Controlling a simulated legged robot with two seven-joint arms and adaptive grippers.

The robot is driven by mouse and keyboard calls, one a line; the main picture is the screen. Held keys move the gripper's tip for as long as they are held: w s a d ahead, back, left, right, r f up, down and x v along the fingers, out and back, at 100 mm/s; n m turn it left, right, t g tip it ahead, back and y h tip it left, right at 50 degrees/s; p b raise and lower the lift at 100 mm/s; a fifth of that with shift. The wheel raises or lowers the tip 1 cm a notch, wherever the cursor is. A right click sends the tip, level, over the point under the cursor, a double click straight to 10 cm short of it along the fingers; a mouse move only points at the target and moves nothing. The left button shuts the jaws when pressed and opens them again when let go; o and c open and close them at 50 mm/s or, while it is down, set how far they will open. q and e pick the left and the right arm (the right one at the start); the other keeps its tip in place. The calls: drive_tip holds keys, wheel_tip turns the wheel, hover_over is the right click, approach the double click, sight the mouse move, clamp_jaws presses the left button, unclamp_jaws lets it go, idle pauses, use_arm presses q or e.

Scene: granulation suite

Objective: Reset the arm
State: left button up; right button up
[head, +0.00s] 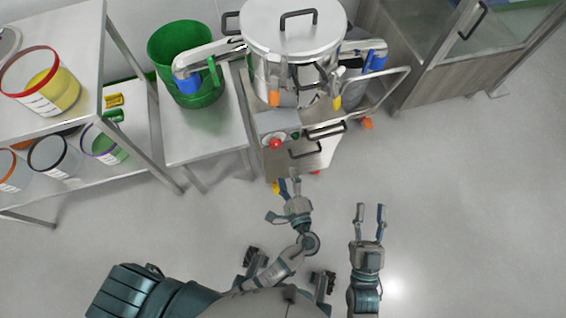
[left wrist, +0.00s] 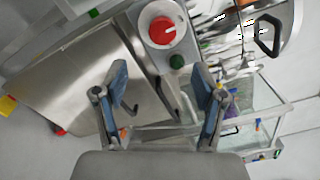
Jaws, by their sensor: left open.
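My left gripper (head: 287,186) is in front of the steel machine's lower front in the head view, with its fingers apart. The left wrist view shows the same gripper (left wrist: 160,82) open, with nothing between its fingertips. Behind it in that view are a red knob (left wrist: 162,30) and a small green button (left wrist: 177,61). My right gripper (head: 370,210) is to the right of the left one, over bare floor. Its two fingers point away from me and stand apart, with nothing between them.
The steel machine (head: 293,33) with a lidded pot and red button (head: 275,143) stands ahead. A green bucket (head: 182,55) sits on a side table (head: 200,140) at its left. A shelf (head: 60,110) holds several tubs. A cabinet (head: 440,75) stands right. The right-hand floor is clear.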

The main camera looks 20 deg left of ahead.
use_arm(q)
drive_tip(key=shift+s+d, duration=0.3)
drive_tip(key=shift+s, duration=0.15)
drive_tip(key=shift+f, duration=0.1)
